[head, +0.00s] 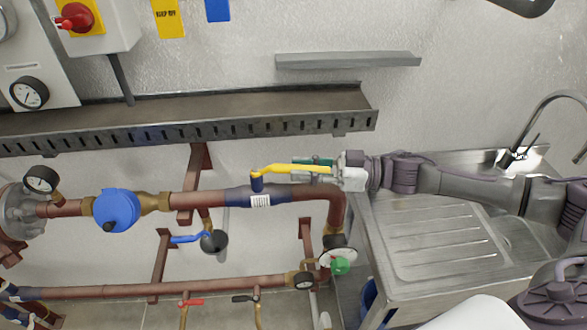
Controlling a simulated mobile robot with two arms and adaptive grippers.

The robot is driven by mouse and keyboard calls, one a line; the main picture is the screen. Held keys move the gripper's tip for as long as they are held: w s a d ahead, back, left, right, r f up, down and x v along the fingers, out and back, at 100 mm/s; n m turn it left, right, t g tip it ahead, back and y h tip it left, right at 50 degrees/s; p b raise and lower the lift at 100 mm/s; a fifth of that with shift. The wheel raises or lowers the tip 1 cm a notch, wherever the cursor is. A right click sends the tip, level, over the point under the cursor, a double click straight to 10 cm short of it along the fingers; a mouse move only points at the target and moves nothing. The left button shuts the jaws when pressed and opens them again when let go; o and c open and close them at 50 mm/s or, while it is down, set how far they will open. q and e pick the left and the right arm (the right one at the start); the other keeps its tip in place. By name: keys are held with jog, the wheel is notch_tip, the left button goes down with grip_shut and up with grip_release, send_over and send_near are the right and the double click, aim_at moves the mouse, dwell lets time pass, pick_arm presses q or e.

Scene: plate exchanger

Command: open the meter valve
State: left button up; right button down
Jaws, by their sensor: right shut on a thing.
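A valve with a yellow lever (275,168) sits on the upper copper pipe (300,195), right of a blue round meter (115,210). The lever stands above the pipe on a blue stem and points right, looking roughly in line with the pipe from here. My right gripper (312,170) comes in from the right and is shut on the yellow lever near its free end. The fingers hide part of that end. My left gripper is not in view.
A slotted metal tray (200,107) runs along the wall above the pipe. A steel sink (440,240) stands at the right under my right arm. Below are a blue-handled valve (187,239), a green knob (341,266) and a red-handled valve (190,302).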

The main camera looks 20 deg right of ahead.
jog(key=shift+w+d+r+n+g+y, duration=0.1)
jog(key=shift+w+d+n+g+y, duration=0.15)
jog(key=shift+w+n+g, duration=0.4)
jog(key=shift+w+d+r+n+g+y, duration=0.1)
jog(key=shift+w+n+g+y, duration=0.25)
jog(key=shift+g, duration=0.5)
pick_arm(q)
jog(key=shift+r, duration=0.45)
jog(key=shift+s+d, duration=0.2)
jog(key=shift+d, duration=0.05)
pick_arm(e)
jog(key=c, duration=1.2)
grip_release()
jog(key=shift+o, duration=1.3)
jog(key=shift+f, duration=0.1)
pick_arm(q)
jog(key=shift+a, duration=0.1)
pick_arm(e)
jog(key=shift+d, duration=0.1)
jog(key=v, duration=1.1)
jog(key=shift+d, duration=0.4)
